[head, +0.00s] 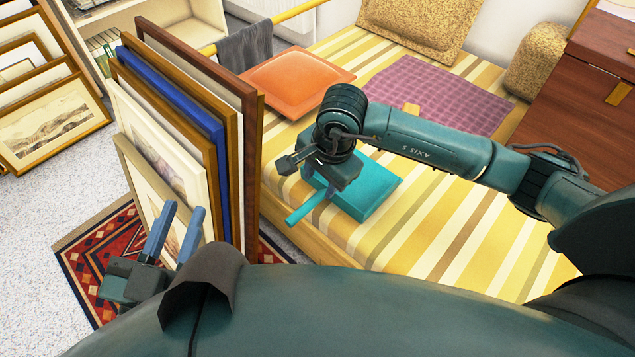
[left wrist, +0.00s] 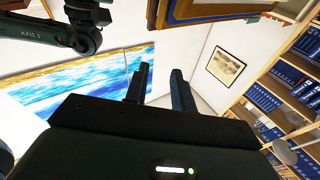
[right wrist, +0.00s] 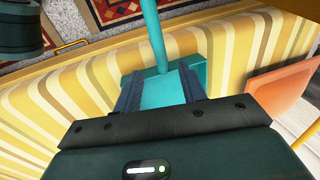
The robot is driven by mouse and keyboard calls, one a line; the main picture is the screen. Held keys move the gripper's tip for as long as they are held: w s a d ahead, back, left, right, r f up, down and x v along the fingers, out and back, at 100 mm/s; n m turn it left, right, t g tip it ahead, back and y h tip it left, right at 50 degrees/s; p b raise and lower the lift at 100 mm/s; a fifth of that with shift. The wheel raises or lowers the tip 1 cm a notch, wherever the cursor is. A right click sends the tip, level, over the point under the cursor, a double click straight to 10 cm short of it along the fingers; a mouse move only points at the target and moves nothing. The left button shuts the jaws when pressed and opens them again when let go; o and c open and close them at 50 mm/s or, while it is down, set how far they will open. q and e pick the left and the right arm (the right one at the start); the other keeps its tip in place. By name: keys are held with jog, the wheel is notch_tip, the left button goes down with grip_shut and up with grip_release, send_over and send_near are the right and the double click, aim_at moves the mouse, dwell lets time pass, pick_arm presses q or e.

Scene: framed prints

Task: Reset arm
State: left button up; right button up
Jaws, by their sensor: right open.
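My left gripper (head: 184,208) is low at the left in the head view, beside the row of upright framed prints (head: 165,140). Its fingers stand apart with nothing between them, as the left wrist view also shows (left wrist: 160,78). My right gripper (head: 303,186) is over the front edge of the striped bed, close to a teal dustpan-like object (head: 372,195) with a round handle. In the right wrist view, the fingers (right wrist: 161,88) are apart, with the teal object (right wrist: 165,90) showing between and beyond them. I cannot tell if they touch it.
The striped bed (head: 440,215) holds an orange cushion (head: 295,80), a purple checked cloth (head: 440,90) and tan pillows (head: 420,25). A brown cabinet (head: 580,90) stands at right. More framed prints (head: 50,120) lean at far left. A patterned rug (head: 85,255) lies on the floor.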

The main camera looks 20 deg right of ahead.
pick_arm(q)
jog(key=shift+a+f, duration=0.1)
jog(key=shift+f, duration=0.2)
pick_arm(e)
jog(key=shift+s+r, duration=0.1)
jog(key=shift+r, duration=0.3)
pick_arm(q)
jog(key=shift+r, duration=0.1)
